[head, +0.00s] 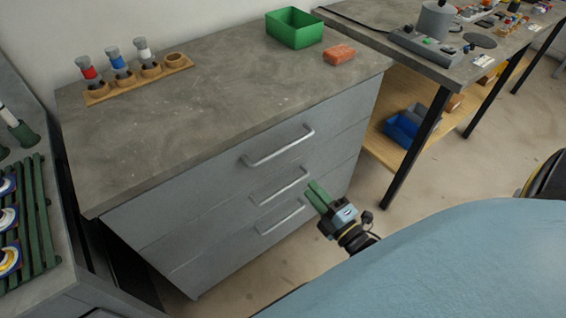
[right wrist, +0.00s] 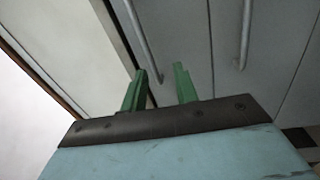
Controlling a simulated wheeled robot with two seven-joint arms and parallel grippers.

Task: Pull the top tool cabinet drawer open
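The grey tool cabinet (head: 150,150) has three stacked drawers, each with a metal bar handle. The top drawer (head: 205,185) looks closed, flush with the fronts below. Its handle (head: 280,150) is uncovered in the head view. My right gripper (head: 318,192) is in front of the cabinet, its green fingers appearing just right of the middle handle (head: 280,188). In the right wrist view the fingers (right wrist: 160,75) are apart with nothing clearly between them. One bar handle (right wrist: 143,40) runs close to the left finger; whether they touch is unclear. My left gripper is not in view.
On the cabinet top are a wooden holder (head: 137,82) with bottles, a green bin (head: 294,28) and a reddish block (head: 339,54). A workbench (head: 400,50) stands right, with a blue bin (head: 402,130) below. Bare floor (head: 390,205) shows in front of the bench.

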